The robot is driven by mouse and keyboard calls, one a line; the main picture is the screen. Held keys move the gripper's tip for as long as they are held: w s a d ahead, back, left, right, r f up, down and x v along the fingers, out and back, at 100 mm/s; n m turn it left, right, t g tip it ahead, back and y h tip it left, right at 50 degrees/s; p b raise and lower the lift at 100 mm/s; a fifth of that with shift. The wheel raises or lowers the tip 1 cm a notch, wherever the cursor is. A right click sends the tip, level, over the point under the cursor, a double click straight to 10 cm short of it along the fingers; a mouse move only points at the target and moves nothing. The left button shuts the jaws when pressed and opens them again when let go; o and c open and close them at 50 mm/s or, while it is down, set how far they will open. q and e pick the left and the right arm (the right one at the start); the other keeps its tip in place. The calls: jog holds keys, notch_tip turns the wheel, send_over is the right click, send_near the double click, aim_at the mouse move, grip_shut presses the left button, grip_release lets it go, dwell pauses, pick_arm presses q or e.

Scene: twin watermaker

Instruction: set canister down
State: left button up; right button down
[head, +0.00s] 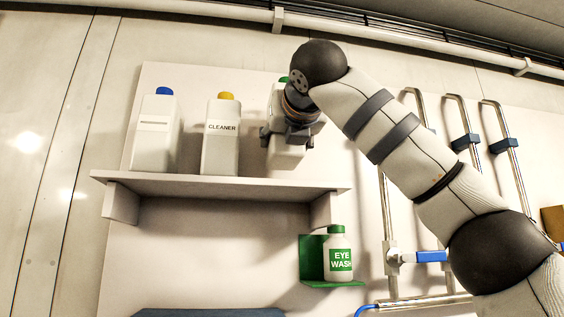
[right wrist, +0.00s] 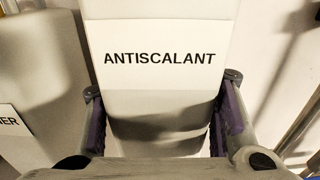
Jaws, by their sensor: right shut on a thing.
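A white canister with a green cap (head: 286,159) is at the right end of the wall shelf (head: 225,186). In the right wrist view the canister (right wrist: 160,82) fills the middle, and its label reads ANTISCALANT. My right gripper (head: 287,138) is shut on its body, with one finger on each side. The right wrist view shows the gripper (right wrist: 165,125) with purple pads against both sides. The canister looks about upright, its bottom close to the shelf top. I cannot tell whether it touches. My left gripper is not in view.
A blue-capped canister (head: 155,138) and a yellow-capped CLEANER canister (head: 221,145) stand on the shelf to the left. An eye wash bottle (head: 338,243) sits in a green holder (head: 312,258) below the shelf's right end. Pipes with blue-handled valves (head: 430,256) are at the right.

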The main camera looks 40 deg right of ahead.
aim_at(283, 165)
jog(key=shift+w+f, duration=0.15)
jog(key=shift+f, duration=0.8)
jog(key=shift+w+f, duration=0.1)
jog(key=shift+f, duration=0.8)
jog(key=shift+f, duration=0.1)
jog(key=shift+f, duration=0.15)
jog(key=c, duration=0.7)
grip_release()
jog(key=shift+w, duration=0.1)
jog(key=v, duration=1.2)
